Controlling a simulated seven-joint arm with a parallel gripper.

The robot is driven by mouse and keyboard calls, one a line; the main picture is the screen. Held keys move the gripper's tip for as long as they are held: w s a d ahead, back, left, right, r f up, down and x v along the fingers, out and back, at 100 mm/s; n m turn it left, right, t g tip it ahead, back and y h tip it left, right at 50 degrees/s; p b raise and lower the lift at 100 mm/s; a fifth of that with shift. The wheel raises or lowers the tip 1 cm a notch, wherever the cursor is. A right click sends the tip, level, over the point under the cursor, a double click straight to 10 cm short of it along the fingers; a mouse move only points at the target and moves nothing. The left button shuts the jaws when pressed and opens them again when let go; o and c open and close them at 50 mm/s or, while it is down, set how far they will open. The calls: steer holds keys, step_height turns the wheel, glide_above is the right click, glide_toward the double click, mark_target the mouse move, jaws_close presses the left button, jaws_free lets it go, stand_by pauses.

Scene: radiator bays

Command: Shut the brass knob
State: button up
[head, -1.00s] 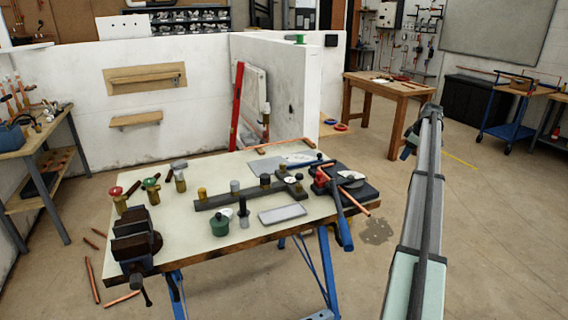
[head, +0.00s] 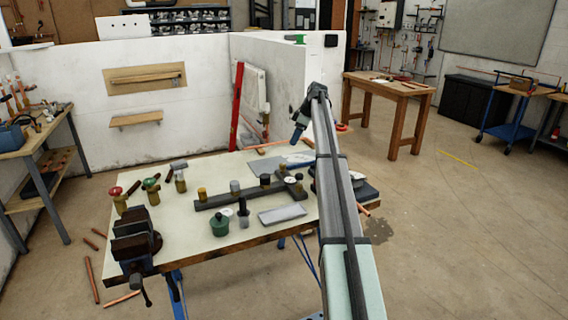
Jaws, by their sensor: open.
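A dark bar (head: 222,199) lies on the workbench with several upright knobs on it. I cannot tell how far any knob is turned. My gripper (head: 296,136) is in the air above the bench's far right side, up and right of the knobs, pointing down and touching nothing I can see. It is open and empty. My arm hides part of the bench's right side.
Left on the workbench (head: 165,222) stand a red-topped valve (head: 118,197), a green-topped valve (head: 151,190) and a grey-handled valve (head: 180,178). A vise (head: 133,240) is at the front left corner. A green pot (head: 219,224) and a grey tray (head: 282,214) sit in front of the bar.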

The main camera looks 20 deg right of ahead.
mark_target(283, 164)
steer(key=x, duration=1.3)
steer(key=shift+f, duration=0.3)
steer(key=c, duration=1)
